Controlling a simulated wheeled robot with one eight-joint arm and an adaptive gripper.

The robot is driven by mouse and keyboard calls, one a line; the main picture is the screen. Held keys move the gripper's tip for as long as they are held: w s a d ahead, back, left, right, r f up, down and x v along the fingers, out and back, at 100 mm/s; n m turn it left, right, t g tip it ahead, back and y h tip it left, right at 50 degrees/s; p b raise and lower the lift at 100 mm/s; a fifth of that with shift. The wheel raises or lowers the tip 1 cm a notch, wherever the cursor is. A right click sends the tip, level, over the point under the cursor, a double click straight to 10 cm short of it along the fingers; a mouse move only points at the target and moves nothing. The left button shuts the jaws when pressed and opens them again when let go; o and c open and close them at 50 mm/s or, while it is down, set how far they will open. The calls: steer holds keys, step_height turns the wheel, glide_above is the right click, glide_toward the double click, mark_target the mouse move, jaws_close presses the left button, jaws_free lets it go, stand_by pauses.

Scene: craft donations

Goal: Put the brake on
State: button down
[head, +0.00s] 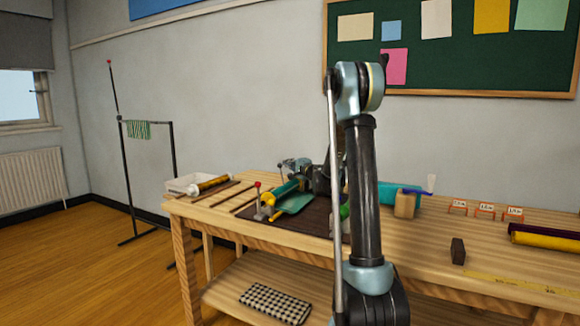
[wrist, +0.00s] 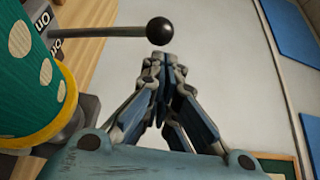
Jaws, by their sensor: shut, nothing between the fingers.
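A lever with a black ball knob (wrist: 160,30) on a grey rod (wrist: 105,32) crosses the top of the wrist view. The rod runs left to a grey block with labels (wrist: 40,22) that seem to read "ON". My gripper (wrist: 160,58) is shut and empty, its fingertips just below the knob in the picture. I cannot tell the gap in depth. In the head view my gripper (head: 285,163) is above the bench near a green roll (head: 284,190); the black knob cannot be made out there. The roll's dotted fabric (wrist: 20,75) and yellow end (wrist: 55,115) fill the wrist view's left.
A red-knobbed post (head: 257,185) stands at the left of the dark mat (head: 290,235) on the wooden bench. A white tray (head: 178,186) is at the left end. A blue-green roll (head: 400,191), a wooden block (head: 404,205) and a dark block (head: 458,251) lie to the right.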

steer(key=shift+s+a+f, duration=0.1)
steer(key=shift+s+a, duration=0.2)
steer(key=shift+s, duration=0.2)
steer(key=shift+s, duration=0.15)
steer(key=v, duration=0.7)
steer(key=shift+d+f, duration=0.15)
steer(key=shift+d, duration=0.05)
stand_by(0.4)
